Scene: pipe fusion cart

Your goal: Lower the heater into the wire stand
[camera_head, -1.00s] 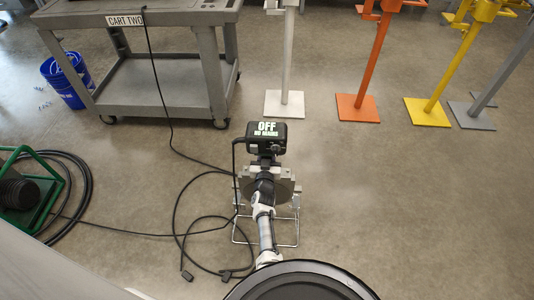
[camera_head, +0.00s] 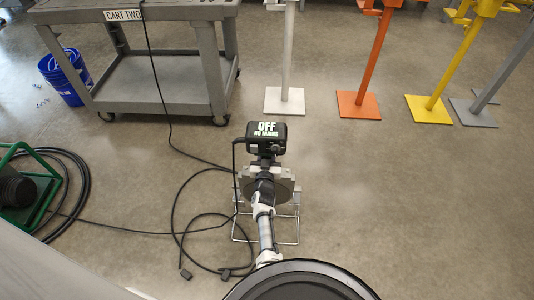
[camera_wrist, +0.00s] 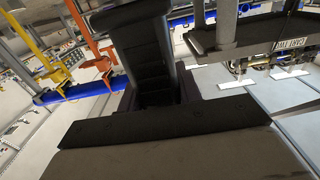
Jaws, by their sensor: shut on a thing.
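The heater (camera_head: 267,138) is a black box labelled "OFF NO MAINS" with a round grey plate (camera_head: 283,192) below it. My gripper (camera_head: 264,166) is shut on its dark handle, which fills the middle of the wrist view (camera_wrist: 147,60). The wire stand (camera_head: 297,228) is a thin bright wire frame on the floor, below and around the plate in the picture. My arm covers much of the stand, so I cannot tell whether the plate is seated or just above it.
A black cord (camera_head: 176,205) loops on the floor left of the stand. A grey cart (camera_head: 150,84) marked "CART TWO" stands behind, with a blue bucket (camera_head: 66,82). A green frame (camera_head: 52,192) is at left. White (camera_head: 285,101), orange (camera_head: 357,105) and yellow (camera_head: 428,110) posts stand at back right.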

